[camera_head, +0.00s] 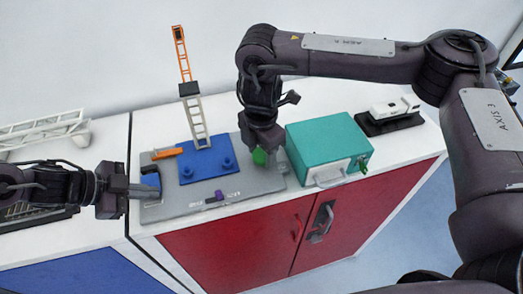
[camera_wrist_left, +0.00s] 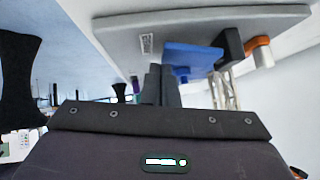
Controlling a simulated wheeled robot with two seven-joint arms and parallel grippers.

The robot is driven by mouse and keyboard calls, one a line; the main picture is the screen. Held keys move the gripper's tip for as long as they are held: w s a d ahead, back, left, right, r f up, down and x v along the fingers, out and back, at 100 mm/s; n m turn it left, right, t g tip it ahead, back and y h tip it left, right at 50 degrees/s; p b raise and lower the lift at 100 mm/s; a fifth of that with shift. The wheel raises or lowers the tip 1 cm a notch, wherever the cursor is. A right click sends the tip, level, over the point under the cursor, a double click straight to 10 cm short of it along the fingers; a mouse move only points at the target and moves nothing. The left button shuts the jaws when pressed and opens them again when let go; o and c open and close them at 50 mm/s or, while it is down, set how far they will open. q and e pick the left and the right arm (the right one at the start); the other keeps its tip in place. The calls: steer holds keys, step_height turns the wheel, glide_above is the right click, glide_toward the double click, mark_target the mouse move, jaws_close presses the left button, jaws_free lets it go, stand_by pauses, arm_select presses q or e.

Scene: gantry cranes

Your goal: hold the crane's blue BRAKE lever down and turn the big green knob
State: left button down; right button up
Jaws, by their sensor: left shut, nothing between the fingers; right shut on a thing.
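The blue BRAKE lever (camera_head: 151,181) stands at the left end of the crane's grey base (camera_head: 185,208). My left gripper (camera_head: 138,190) is shut and empty, with its fingertips right at the lever; I cannot tell whether they press it down. In the left wrist view, the shut fingers (camera_wrist_left: 160,82) reach toward a blue part (camera_wrist_left: 191,59) of the crane. The big green knob (camera_head: 260,157) is at the base's right end, mostly hidden under my right gripper (camera_head: 263,152). That gripper points down and is shut on the knob.
The crane's lattice mast (camera_head: 196,122) rises from a blue plate (camera_head: 205,168) between my grippers. A small purple part (camera_head: 215,197) is at the base's front. A teal box (camera_head: 325,148) stands close right of my right gripper. A black-and-white device (camera_head: 390,112) lies farther right.

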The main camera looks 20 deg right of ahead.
mark_target(261, 154)
steer(key=m, duration=0.3)
steer(key=shift+w+m, duration=0.15)
steer(key=shift+m, duration=2.15)
steer(key=shift+w, duration=0.1)
steer(key=o, duration=1)
steer(key=shift+r, duration=0.1)
step_height(261, 154, up, 12)
steer(key=shift+f, duration=0.1)
